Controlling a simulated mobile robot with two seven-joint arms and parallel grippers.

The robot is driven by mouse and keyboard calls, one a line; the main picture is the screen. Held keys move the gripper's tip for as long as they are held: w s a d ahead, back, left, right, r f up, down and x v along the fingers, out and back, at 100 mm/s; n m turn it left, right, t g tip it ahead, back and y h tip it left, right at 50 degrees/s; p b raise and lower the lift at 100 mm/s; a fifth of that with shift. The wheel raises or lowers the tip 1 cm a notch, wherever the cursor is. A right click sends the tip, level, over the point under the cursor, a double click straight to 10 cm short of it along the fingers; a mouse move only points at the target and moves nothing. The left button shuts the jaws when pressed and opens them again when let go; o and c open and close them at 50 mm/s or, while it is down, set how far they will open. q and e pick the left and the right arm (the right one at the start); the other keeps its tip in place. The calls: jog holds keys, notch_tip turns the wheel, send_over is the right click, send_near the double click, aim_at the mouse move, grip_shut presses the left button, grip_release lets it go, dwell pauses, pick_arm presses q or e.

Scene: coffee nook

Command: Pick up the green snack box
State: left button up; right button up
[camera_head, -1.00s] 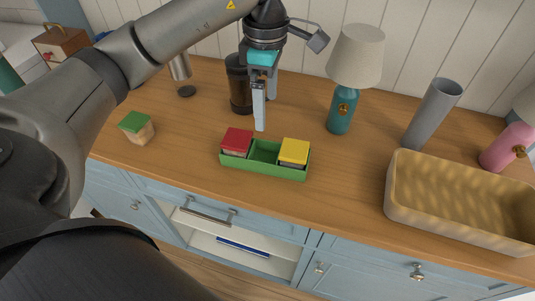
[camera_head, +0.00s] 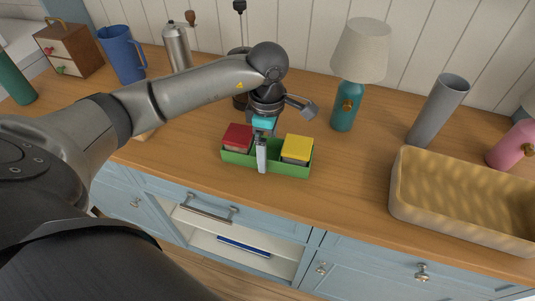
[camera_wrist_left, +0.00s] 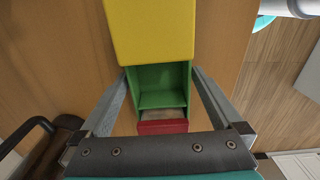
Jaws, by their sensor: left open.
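A long green box (camera_head: 236,161) with compartments stands on the counter; its middle compartment (camera_wrist_left: 160,87) is empty in the wrist view. A red-lidded box (camera_head: 238,137) sits in its left compartment and a yellow-lidded box (camera_head: 297,148) in its right one. My left gripper (camera_head: 262,166) is open at the middle of the green box. In the wrist view its fingers (camera_wrist_left: 157,75) stand on either side of the middle compartment; I cannot tell whether they touch it. A small pale box (camera_head: 146,134) shows only a sliver below my left arm, its lid hidden. My right gripper is out of view.
A teal lamp (camera_head: 343,110), a grey cylinder (camera_head: 438,112) and a tan basket (camera_head: 430,210) stand to the right. A metal flask (camera_head: 177,48) and a dark container (camera_head: 239,101) are behind my left arm. Bare counter lies between the green box and the basket.

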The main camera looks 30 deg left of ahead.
pick_arm(q)
jog(key=shift+f, duration=0.3)
jog(key=shift+r, duration=0.1)
jog(key=c, duration=1.2)
jog(key=shift+o, duration=0.2)
